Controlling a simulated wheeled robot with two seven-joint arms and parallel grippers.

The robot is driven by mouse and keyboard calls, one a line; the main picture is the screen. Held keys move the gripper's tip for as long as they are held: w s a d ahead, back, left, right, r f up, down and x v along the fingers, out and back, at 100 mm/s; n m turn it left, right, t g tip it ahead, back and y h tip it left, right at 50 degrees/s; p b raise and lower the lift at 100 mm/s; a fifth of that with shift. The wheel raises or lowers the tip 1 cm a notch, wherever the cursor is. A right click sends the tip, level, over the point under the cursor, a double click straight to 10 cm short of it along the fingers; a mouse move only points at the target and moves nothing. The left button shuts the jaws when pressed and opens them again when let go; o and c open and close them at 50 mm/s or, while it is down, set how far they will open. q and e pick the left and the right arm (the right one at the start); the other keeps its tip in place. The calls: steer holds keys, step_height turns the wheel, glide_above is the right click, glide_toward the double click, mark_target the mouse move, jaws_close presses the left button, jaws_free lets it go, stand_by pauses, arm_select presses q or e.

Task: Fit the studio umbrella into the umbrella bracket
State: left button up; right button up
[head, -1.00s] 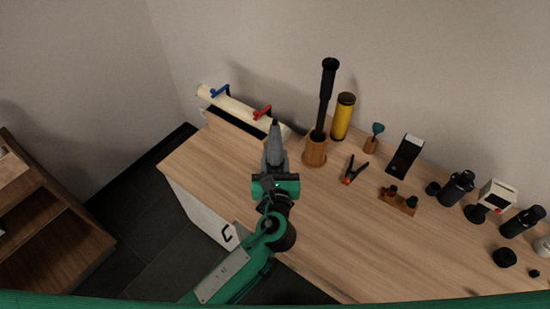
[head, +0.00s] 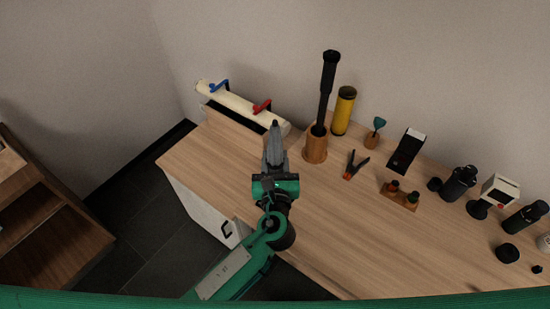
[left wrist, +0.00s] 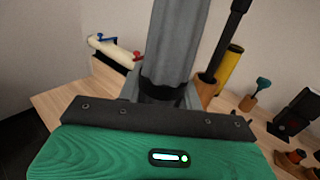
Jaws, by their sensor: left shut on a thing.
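My left gripper (head: 276,168) reaches in over the front left part of the wooden table. It is shut on a grey, furled, cloth-like shape, which I take to be the studio umbrella (head: 274,140). The umbrella points away from me towards the wall, its narrow dark tip at the far end. In the left wrist view the grey folds of the umbrella (left wrist: 175,45) rise from between the jaws (left wrist: 162,95). I cannot tell which thing is the umbrella bracket; it is not clearly recognisable in these views. My right gripper is out of view.
A wooden cup (head: 315,150) holding a tall black pole (head: 328,80) stands right of the umbrella, near a yellow cylinder (head: 343,112). A cream roll (head: 240,107) with clamps lies behind. A spring clamp (head: 355,165) and several small items lie right. The table's front middle is clear.

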arm_select(q)
steer(key=shift+f, duration=0.15)
steer(key=o, duration=1.1)
steer(key=s+b, duration=0.3)
steer(key=s, duration=1.1)
steer(key=shift+d, duration=0.15)
steer(key=shift+w, duration=0.1)
